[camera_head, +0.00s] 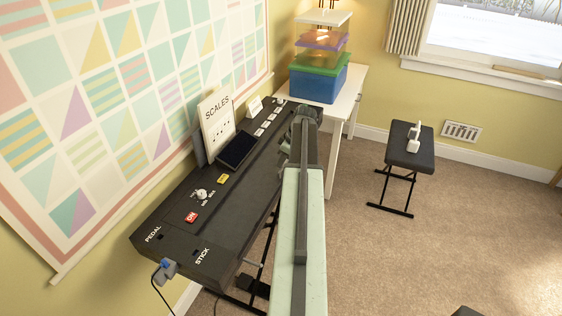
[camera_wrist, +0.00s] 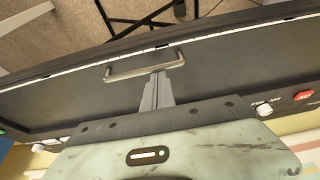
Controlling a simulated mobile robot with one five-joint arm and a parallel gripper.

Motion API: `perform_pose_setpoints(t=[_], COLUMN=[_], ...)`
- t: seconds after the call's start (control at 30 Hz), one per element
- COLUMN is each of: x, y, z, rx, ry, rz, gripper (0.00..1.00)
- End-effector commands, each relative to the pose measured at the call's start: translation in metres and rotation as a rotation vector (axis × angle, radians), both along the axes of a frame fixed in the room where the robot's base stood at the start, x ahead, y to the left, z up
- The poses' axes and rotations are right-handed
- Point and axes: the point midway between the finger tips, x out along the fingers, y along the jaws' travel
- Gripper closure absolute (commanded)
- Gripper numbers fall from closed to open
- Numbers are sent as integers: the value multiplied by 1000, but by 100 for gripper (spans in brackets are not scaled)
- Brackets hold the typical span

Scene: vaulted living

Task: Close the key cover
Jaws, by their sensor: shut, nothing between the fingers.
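The black keyboard (camera_head: 170,212) stands along the left wall, its controls and labels showing on top. In the wrist view the key cover (camera_wrist: 60,95) is a long dark panel with a metal bar handle (camera_wrist: 120,74). A thin white strip runs along the panel's far edge; I cannot tell whether it is keys. My gripper (camera_wrist: 158,78) is shut and empty, its tips at the right part of the handle. I cannot tell whether they touch it. In the head view my arm reaches along the keyboard's right side and hides part of it.
A tablet (camera_head: 236,150) and a SCALES card (camera_head: 217,125) stand on the keyboard. A white table (camera_head: 347,92) with a blue bin (camera_head: 318,84) is at the far end. A black stool (camera_head: 408,150) is to the right. Carpet (camera_head: 430,250) between is clear.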

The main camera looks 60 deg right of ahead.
Motion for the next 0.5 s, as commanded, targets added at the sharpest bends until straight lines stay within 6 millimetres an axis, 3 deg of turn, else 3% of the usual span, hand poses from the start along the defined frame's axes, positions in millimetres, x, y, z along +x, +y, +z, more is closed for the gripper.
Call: perform_pose_setpoints(t=[0.03,0.3,0.5], x=[-8,-13,-19], y=[-2,-4,-8], z=[11,66,90], rx=[-1,-1,0], ry=[12,1,-5], rz=[-5,-3,-5], gripper=[100,100,100])
